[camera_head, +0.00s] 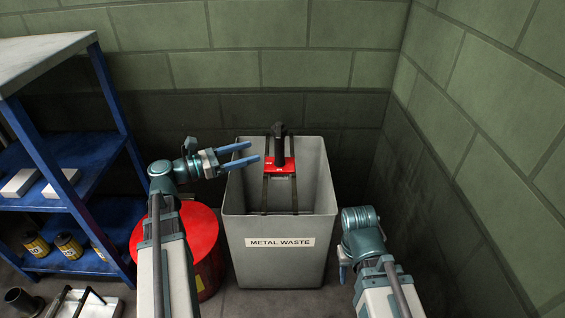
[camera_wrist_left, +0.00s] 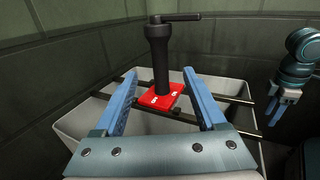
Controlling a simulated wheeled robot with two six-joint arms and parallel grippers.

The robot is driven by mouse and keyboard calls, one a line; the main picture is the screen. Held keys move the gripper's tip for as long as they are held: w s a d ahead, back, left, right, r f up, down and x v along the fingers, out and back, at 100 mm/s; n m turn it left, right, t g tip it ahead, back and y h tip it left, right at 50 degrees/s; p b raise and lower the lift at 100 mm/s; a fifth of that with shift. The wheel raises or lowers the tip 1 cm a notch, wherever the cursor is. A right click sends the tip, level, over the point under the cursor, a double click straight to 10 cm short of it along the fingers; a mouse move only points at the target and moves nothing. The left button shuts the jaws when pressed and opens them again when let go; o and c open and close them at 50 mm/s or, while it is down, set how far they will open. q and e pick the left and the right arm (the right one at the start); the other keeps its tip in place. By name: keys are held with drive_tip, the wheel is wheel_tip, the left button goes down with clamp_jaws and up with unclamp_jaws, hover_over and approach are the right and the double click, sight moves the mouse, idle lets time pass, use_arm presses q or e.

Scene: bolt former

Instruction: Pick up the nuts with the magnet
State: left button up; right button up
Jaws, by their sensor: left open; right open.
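The magnet (camera_head: 279,155) has a red plate base and an upright black handle. It rests on two dark rails across the open top of the grey bin labelled METAL WASTE (camera_head: 280,263). My left gripper (camera_head: 251,155) is open, its blue fingers pointing right toward the magnet from its left side. In the left wrist view the magnet's black handle (camera_wrist_left: 160,60) stands ahead, between the fingers' directions and beyond the tips, with no contact visible. My right gripper (camera_head: 343,270) hangs low at the bin's right side, pointing down and empty. No nuts are visible.
A red drum (camera_head: 203,240) stands left of the bin, partly behind my left arm. A blue shelf (camera_head: 85,160) with cans and white boxes is at the left. A white tray (camera_head: 85,306) lies at the lower left. Green block walls close off the back and right.

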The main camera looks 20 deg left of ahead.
use_arm(q)
hover_over(288, 161)
drive_tip(key=v, duration=0.5)
drive_tip(key=shift+d, duration=0.1)
drive_tip(key=x, duration=0.5)
drive_tip(key=shift+w+r, duration=0.1)
clamp_jaws()
idle(0.9)
